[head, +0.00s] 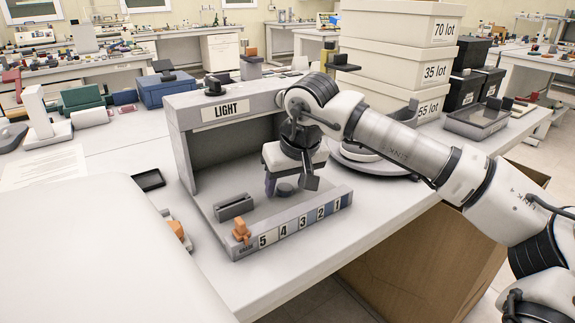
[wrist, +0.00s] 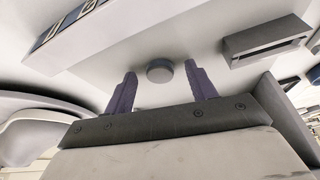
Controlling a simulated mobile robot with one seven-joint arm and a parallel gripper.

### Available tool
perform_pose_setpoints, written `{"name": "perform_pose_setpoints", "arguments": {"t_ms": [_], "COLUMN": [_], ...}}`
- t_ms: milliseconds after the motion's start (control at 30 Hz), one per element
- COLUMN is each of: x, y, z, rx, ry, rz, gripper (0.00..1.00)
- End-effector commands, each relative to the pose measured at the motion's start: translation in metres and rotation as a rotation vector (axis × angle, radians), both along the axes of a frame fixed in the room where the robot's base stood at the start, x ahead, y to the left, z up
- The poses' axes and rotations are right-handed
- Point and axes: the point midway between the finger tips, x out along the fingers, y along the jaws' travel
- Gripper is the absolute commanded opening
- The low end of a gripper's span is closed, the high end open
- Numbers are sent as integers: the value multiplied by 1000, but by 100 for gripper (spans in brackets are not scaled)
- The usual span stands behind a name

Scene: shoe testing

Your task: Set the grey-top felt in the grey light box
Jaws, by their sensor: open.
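The grey light box (head: 180,140), marked LIGHT, stands on the white table with its front open. My gripper (head: 288,185) is inside its front part, low over the light floor, pointing down. A small round grey-topped piece, seemingly the felt (head: 287,190), sits on that floor under my gripper, partly hidden in the head view. In the wrist view the felt (wrist: 160,70) lies just beyond and between the tips of my open gripper (wrist: 160,80), with a gap on each side. Neither finger visibly touches it.
A grey slotted block (head: 234,207) stands on the box floor to the left. A numbered strip (head: 295,226) runs along the front edge, with an orange clip (head: 241,231) at its left end. Stacked lot boxes (head: 395,65) stand behind my arm. A black tray (head: 149,180) lies left.

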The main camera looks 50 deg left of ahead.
Motion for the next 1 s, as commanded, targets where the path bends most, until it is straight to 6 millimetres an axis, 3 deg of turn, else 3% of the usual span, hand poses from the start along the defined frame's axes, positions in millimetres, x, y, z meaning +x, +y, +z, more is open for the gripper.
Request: {"name": "perform_pose_setpoints", "arguments": {"t_ms": [167, 600, 800, 1000], "x": [-1, -8, -10, -10], "y": [-6, -41, -48, -50], "z": [18, 105, 125, 128], "rx": [2, 2, 1, 0], "ry": [-3, -2, -1, 0], "rz": [-1, -2, -1, 0], "gripper": [56, 56, 56, 56]}}
